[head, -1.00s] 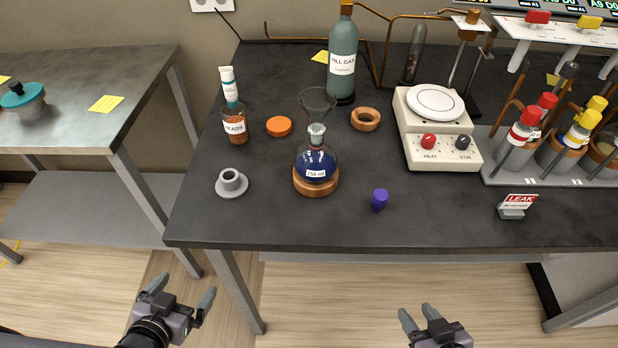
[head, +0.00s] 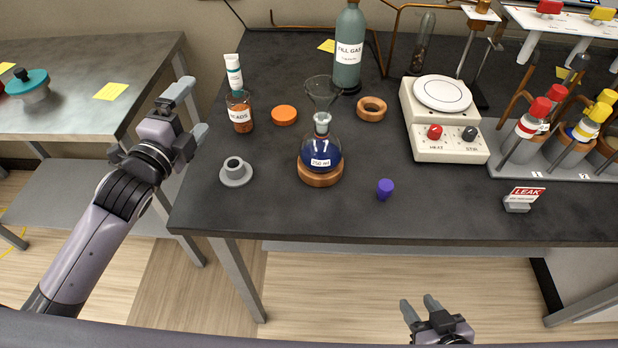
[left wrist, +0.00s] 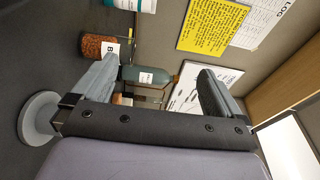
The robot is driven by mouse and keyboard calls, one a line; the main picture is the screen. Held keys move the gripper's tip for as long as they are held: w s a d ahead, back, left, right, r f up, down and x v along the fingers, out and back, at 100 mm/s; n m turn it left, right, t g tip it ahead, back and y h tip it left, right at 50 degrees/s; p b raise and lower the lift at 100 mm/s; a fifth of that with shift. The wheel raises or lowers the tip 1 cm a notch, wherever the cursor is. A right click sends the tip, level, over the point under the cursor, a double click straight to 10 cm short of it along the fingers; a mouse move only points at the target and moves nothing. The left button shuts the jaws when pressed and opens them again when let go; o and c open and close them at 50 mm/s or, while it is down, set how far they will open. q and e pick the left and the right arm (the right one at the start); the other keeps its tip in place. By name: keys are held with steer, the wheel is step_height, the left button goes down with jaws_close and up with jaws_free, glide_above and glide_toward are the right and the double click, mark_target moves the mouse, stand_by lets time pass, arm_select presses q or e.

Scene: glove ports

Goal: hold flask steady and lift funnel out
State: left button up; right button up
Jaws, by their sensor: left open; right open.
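The flask (head: 321,158) is round, holds dark blue liquid and has a label reading 250 ml. It sits upright in a cork ring (head: 320,177) on the dark bench. The clear glass funnel (head: 322,92) stands in the flask's neck, its cone above the neck. My left gripper (head: 190,110) is open and empty, raised beside the bench's left edge, well left of the flask. The left wrist view shows its two fingers (left wrist: 160,85) apart with nothing between them. My right gripper (head: 420,306) is open and empty, low in front of the bench, apart from the flask.
The bench front between grey piece and flask is clear.

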arm_select(q)
steer(key=s+d+f+m+g, duration=0.25)
steer(key=d+m, duration=0.55)
steer(key=d, duration=0.4)
steer(key=m+g+y, duration=0.2)
steer(key=m, duration=0.7)
glide_toward(321, 152)
step_height(321, 152, down, 3)
steer(key=w, duration=0.1)
steer(key=x, duration=1.2)
steer(key=shift+w+a+r, duration=0.15)
steer(key=shift+r, duration=0.25)
steer(key=c, duration=0.6)
steer(key=o, duration=0.6)
steer(key=shift+t, duration=0.25)
steer(key=v, duration=1.2)
